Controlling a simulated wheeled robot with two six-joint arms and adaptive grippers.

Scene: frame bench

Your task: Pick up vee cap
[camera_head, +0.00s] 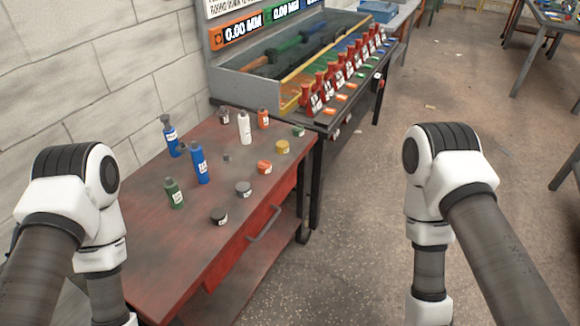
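Several bottles and low tins stand on a red bench top (130,218), and I cannot tell which is the vee cap. A small grey piece (227,158) sits mid-bench. The low round pieces are a dark tin (219,216), a grey tin (243,189), an orange tin (264,167), a yellow tin (282,147) and a small green one (298,131). Labels are too small to read. My two arms come in at the lower left and lower right. Both grippers are out of view below the frame.
A rack of red holders (329,85) stands behind on another bench. A block wall (60,80) borders the left.

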